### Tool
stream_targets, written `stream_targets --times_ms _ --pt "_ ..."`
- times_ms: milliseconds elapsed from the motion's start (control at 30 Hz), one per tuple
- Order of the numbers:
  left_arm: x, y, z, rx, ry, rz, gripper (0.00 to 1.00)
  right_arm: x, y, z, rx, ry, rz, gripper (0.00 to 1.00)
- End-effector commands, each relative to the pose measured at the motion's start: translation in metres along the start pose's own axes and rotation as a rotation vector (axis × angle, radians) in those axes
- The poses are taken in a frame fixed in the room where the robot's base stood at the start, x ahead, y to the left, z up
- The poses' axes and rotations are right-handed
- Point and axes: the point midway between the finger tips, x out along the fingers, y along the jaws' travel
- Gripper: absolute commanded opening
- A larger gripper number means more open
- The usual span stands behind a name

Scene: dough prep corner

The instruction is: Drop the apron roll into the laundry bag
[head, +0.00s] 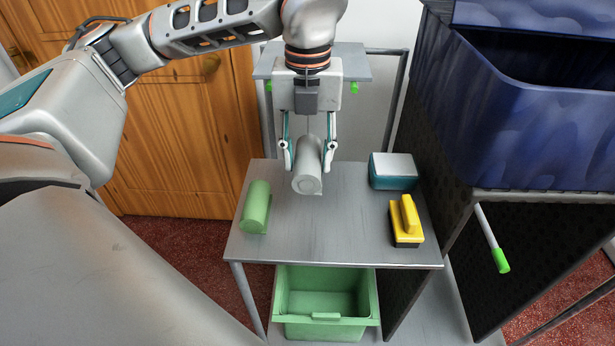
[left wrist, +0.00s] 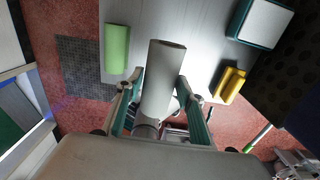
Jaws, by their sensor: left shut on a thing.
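A light grey roll (head: 308,178), which I take for the apron roll, is held between the fingers of my left gripper (head: 308,150). The roll hangs over the back part of the grey table, its round end facing the head camera. In the left wrist view the roll (left wrist: 162,80) lies between the two fingers of the left gripper (left wrist: 160,100). The laundry bag appears to be the large dark blue open-topped container (head: 540,135) at the right, apart from the gripper. Its inside is dark. My right gripper is not in view.
On the grey table (head: 310,235) are a green roll (head: 256,207), a teal-and-white box (head: 393,170) and a yellow-handled brush (head: 406,220). A green tub (head: 325,300) sits below. A green-tipped rod (head: 492,240) sticks out under the blue container. The table's middle is clear.

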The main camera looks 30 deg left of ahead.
Motion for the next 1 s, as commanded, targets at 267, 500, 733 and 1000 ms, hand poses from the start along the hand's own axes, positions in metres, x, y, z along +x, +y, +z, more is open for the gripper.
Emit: stream_targets --times_ms 267,500,733,1000 --pt "-0.050 0.000 0.000 0.000 -0.003 -0.002 0.15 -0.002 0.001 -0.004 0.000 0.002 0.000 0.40" --pt "-0.071 0.000 0.000 0.001 -0.001 0.000 0.15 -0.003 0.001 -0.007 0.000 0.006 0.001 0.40" --pt "-0.076 0.000 0.000 0.000 0.000 0.000 0.15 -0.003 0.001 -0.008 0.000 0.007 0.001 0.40" --pt "-0.076 0.000 0.000 0.003 0.000 0.000 0.15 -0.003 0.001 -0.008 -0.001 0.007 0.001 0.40"
